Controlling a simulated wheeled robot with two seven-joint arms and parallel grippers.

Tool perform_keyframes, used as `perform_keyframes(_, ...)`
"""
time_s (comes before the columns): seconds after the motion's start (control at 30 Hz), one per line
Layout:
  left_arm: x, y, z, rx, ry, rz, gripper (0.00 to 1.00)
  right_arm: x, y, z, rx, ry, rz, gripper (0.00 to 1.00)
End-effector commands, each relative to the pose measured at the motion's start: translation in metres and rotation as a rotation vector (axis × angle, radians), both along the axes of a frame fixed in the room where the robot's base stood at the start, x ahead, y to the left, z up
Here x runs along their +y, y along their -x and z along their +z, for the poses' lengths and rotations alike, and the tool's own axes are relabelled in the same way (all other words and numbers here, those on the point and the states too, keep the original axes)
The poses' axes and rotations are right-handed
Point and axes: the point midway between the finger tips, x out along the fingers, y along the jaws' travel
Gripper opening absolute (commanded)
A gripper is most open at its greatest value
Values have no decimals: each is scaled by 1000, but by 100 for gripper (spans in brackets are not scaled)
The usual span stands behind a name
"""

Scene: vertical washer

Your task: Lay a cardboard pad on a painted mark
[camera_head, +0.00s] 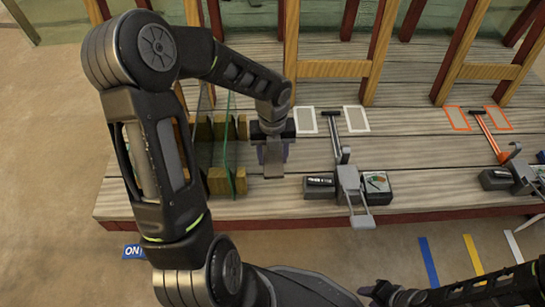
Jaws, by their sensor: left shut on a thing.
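My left gripper (273,153) points down over the wooden deck, just right of the wooden blocks. It is shut on a flat grey-brown piece, seemingly a cardboard pad (274,167), whose lower end shows between and below the fingers. Two white-outlined painted marks (305,120) (356,118) lie to the right of the gripper, on either side of a black-handled tool. Two orange-outlined marks (457,118) (496,119) lie further right. My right gripper (377,292) is low in the view near the bottom edge; its fingers are too unclear to read.
Upright glass panes (229,140) stand between wooden blocks (218,181) close left of the gripper. The black-handled tool (333,135), a grey clamp-like tool (355,190) and small boxes (319,187) (377,184) lie right. Wooden frames (334,69) rise behind.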

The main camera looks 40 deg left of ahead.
Motion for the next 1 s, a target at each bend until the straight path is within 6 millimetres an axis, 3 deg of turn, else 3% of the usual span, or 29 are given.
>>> perform_keyframes(0.5,0,0,-1,0,0,0,11,0,0,-1,0,0,0,36)
perform_keyframes(0.67,-2,-2,6,0,1,35,11,0,0,7,0,0,0,36)
perform_keyframes(0.87,-14,-10,40,-1,7,260,11,2,2,46,4,-3,5,36)
perform_keyframes(1.0,-29,-20,77,2,13,561,11,4,5,90,9,-7,11,36)
